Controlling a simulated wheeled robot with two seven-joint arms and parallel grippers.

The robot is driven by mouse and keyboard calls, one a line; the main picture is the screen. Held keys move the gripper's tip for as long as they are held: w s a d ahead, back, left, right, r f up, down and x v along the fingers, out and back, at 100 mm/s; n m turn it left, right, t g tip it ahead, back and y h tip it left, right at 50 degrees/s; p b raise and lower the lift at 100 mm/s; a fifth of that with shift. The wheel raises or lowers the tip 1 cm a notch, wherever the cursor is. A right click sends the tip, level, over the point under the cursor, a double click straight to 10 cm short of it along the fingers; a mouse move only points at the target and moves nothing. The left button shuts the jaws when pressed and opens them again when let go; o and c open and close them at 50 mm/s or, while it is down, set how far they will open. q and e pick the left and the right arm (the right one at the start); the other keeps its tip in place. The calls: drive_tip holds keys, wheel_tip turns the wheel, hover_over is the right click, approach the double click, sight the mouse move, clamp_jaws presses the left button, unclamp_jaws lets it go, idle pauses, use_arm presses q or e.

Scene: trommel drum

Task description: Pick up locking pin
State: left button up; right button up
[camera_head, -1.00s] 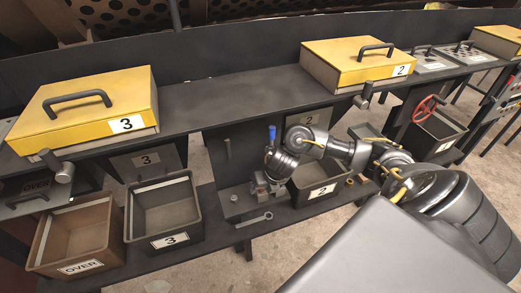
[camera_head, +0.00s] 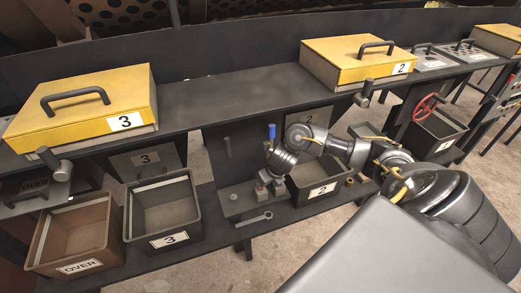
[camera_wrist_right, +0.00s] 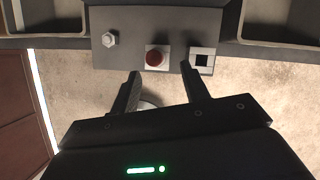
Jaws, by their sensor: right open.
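I cannot tell for certain which piece is the locking pin. A slim grey pin-like piece (camera_head: 228,146) stands against the dark panel in the head view. My right gripper (camera_head: 264,190) is low by the lower shelf, between the bins. A round grey piece (camera_wrist_right: 149,100) shows between the fingers, partly hidden. My left gripper is out of view.
Bin 3 (camera_head: 196,228) and the OVER bin (camera_head: 108,240) are left of the gripper; bin 2 (camera_head: 346,192) is close on its right. A spanner (camera_head: 252,220) lies near the shelf's front edge. Yellow lids (camera_head: 85,95) stand on the upper ledge.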

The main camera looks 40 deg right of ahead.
sight(261, 190)
drive_tip(key=x, duration=0.4)
drive_tip(key=shift+w+a+f, duration=0.25)
drive_tip(key=shift+w+a, duration=0.05)
drive_tip(key=shift+w, duration=0.05)
clamp_jaws()
drive_tip(key=shift+r, duration=0.15)
